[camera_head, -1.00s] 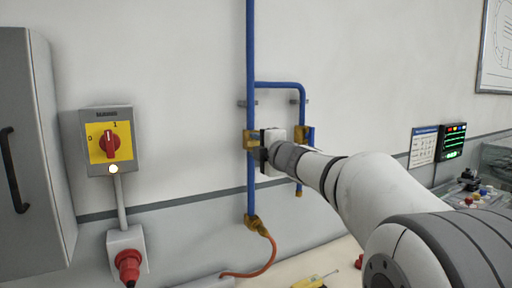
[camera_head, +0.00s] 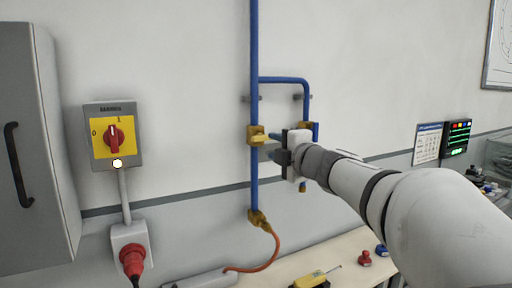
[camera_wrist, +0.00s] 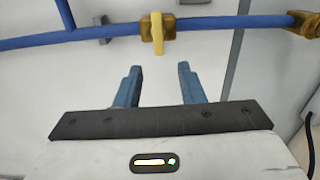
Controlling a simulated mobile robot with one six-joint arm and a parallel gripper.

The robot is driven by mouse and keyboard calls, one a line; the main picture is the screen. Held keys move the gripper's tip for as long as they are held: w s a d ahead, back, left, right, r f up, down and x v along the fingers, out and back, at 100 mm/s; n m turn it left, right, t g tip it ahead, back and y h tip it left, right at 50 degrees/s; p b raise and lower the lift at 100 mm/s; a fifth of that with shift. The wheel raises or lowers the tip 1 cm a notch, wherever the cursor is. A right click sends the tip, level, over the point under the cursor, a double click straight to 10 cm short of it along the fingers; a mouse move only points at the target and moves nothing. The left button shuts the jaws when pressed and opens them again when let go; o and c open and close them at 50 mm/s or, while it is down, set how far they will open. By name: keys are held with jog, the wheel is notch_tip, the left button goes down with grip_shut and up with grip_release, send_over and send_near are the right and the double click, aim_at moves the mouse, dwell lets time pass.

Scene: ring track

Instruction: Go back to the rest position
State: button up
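My gripper (camera_wrist: 160,85) is open and empty, its two blue fingers apart in the wrist view. A yellow valve handle (camera_wrist: 157,33) on the blue pipe (camera_wrist: 90,32) lies just beyond the fingertips, not between them. In the head view my gripper (camera_head: 273,147) is right of the brass valve (camera_head: 257,135) on the vertical blue pipe (camera_head: 254,60), apart from it. The valve's handle seems to stick out across the pipe. My gripper and wrist partly hide the branch pipe behind them.
A red rotary switch (camera_head: 114,138) on a yellow plate is on the wall at left, beside a grey cabinet (camera_head: 30,150). A bench (camera_head: 345,250) below holds a yellow tool (camera_head: 310,279) and small coloured parts. An orange hose (camera_head: 265,258) hangs from the pipe's lower end.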

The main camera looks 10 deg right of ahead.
jog(key=s+d+f+m+g+h+p, duration=0.25)
jog(key=s+f+m+h, duration=0.2)
jog(key=f+m, duration=0.3)
jog(key=s+d+f+m+g+h+p, duration=0.1)
jog(key=s+d+f+m+g+h, duration=0.25)
jog(key=s+f+m, duration=0.35)
jog(key=s+a+f+m+g, duration=0.2)
jog(key=s+f+g, duration=0.1)
jog(key=s+f, duration=0.1)
jog(key=s+a+f+m+g+y+p, duration=0.1)
jog(key=s+a+f+m+g, duration=0.1)
jog(key=s, duration=0.5)
jog(key=s+a+f+m+g+y, duration=0.1)
jog(key=s+a+f+m+g, duration=0.2)
jog(key=s+f, duration=0.3)
jog(key=shift+a+f+g, duration=0.15)
jog(key=shift+f+g, duration=0.15)
jog(key=shift+f, duration=0.15)
